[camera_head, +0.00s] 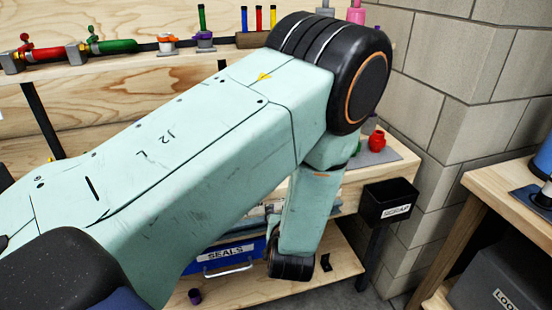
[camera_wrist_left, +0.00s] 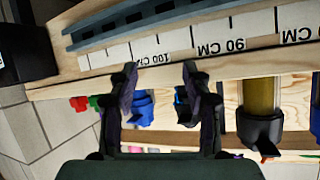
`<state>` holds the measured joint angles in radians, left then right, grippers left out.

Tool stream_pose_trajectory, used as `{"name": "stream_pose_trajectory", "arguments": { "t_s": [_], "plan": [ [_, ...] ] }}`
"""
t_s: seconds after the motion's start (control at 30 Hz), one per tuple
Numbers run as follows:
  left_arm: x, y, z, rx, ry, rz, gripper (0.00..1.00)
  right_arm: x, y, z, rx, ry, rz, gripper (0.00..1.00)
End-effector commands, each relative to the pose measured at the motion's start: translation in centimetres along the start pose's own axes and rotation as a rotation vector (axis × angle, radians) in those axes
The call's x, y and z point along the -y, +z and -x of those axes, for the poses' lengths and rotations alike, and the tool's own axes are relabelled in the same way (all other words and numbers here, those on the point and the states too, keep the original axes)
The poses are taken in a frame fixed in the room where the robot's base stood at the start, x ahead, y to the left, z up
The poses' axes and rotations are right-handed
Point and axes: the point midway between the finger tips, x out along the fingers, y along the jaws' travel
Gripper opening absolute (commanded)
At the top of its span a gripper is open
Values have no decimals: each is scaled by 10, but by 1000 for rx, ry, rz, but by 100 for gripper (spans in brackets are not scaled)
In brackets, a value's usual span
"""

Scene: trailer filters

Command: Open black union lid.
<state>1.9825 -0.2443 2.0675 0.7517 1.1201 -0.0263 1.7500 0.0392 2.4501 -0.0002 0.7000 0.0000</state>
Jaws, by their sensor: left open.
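I cannot pick out a black union lid with certainty. In the left wrist view, a black fitting (camera_wrist_left: 262,133) is joined to an amber cylinder (camera_wrist_left: 259,95), to the right of my left gripper. My left gripper (camera_wrist_left: 159,70) is open and empty, its two dark fingers apart. A blue part (camera_wrist_left: 142,108) shows between the fingers, beyond them. In the head view my left arm hides much of the bench, and the left gripper does not show. My right gripper is in neither view.
A wooden shelf carries red (camera_head: 46,54) and green (camera_head: 115,46) fittings. A blue SEALS drawer (camera_head: 228,258) is below, and a black SCRAP bin (camera_head: 388,205) hangs right. A ruler strip (camera_wrist_left: 205,45) runs along a wooden edge. A second table (camera_head: 510,200) stands right.

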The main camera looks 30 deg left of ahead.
Motion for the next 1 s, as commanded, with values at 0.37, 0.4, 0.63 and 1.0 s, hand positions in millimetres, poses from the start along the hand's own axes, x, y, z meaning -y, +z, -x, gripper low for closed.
{"name": "stream_pose_trajectory", "arguments": {
  "t_s": [0.37,0.4,0.63,1.0],
  "plan": [
    [16,-106,8,-416,-291,230,49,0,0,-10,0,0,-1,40],
    [17,-108,8,-424,-300,234,49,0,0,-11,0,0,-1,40],
    [26,-115,-12,-426,-307,241,49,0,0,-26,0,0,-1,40],
    [41,-132,-52,-423,-303,238,49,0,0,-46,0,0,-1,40]
  ]
}}
